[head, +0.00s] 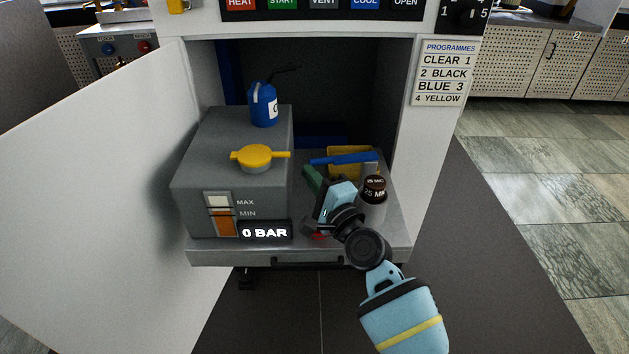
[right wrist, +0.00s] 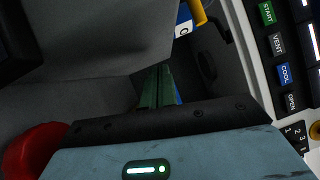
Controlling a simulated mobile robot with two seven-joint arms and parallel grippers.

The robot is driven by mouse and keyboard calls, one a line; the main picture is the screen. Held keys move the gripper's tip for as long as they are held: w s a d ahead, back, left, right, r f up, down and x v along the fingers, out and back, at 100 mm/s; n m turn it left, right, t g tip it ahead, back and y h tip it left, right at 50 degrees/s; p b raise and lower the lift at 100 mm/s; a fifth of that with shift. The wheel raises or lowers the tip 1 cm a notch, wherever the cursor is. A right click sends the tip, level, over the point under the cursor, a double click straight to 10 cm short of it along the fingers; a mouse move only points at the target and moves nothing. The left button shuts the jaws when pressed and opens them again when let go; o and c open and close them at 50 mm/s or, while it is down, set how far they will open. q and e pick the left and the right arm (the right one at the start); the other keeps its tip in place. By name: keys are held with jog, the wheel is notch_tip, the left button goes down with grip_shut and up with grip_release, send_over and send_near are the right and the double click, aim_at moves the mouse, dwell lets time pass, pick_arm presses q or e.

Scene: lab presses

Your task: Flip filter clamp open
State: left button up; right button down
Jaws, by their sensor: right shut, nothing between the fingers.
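A blue bar (head: 345,158), which looks like the clamp lever, lies level across a yellow frame (head: 365,176) inside the open cabinet. A grey cylinder (head: 372,209) with a dark "25 MIC" cap (head: 375,185) stands just right of it. My right gripper (head: 312,180) is in front of the left end of the blue bar, its green fingers shut and empty. The right wrist view also shows the shut green fingers (right wrist: 158,88). I cannot tell whether they touch the bar. My gripper hides part of the yellow frame. My left gripper is not in view.
A grey tank (head: 232,160) with a yellow valve handle (head: 262,156) and a blue oil can (head: 263,106) stands to the left. A red part (right wrist: 35,150) lies close beside my gripper. The open white door (head: 100,190) bounds the left side.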

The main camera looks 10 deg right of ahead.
jog(key=shift+a, duration=0.1)
dwell(0.4)
jog(key=p+v, duration=0.1)
jog(key=v, duration=0.6)
jog(key=shift+s+p, duration=0.3)
jog(key=shift+s, duration=0.05)
